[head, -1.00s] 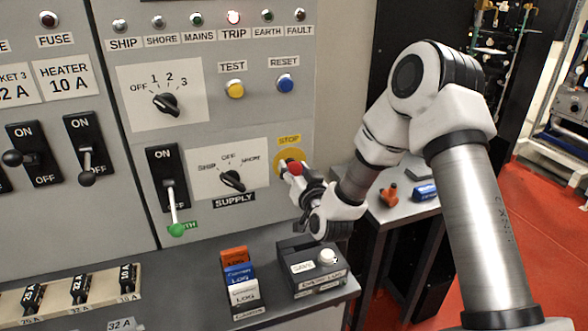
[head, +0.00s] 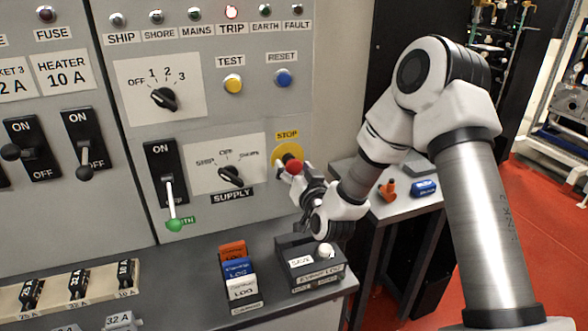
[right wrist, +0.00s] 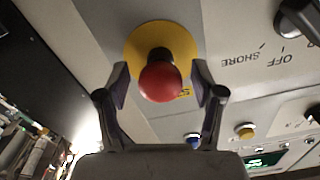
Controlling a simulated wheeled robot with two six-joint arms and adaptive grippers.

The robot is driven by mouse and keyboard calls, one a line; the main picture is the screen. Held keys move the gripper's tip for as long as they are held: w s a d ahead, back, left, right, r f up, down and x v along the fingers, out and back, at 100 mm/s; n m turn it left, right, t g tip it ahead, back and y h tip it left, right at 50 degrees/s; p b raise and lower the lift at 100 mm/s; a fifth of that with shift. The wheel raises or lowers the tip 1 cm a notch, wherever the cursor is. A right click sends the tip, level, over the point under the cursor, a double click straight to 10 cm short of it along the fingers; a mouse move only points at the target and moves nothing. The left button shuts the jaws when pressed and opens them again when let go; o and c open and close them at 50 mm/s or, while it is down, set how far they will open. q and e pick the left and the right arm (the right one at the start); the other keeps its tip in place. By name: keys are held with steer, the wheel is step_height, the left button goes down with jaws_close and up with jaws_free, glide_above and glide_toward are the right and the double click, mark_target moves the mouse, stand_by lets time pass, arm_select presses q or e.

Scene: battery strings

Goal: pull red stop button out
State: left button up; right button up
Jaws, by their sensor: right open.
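The red stop button (head: 293,167) sits on a round yellow plate (head: 288,153) on the grey panel, under the STOP label. In the right wrist view the red button (right wrist: 160,82) stands on a dark stem in front of the yellow plate (right wrist: 140,45). My right gripper (right wrist: 160,88) is open, with one finger on each side of the button and a gap showing on both sides. In the head view my right gripper (head: 290,172) is at the button, its fingers partly hidden. My left gripper is not in view.
The supply knob (head: 231,175) is left of the button. Below stand a rack of log cards (head: 240,275) and a dark box with a white knob (head: 312,266). A side table (head: 405,205) with small orange and blue items is at right.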

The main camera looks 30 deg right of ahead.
steer(key=v, duration=0.7)
steer(key=shift+s, duration=0.25)
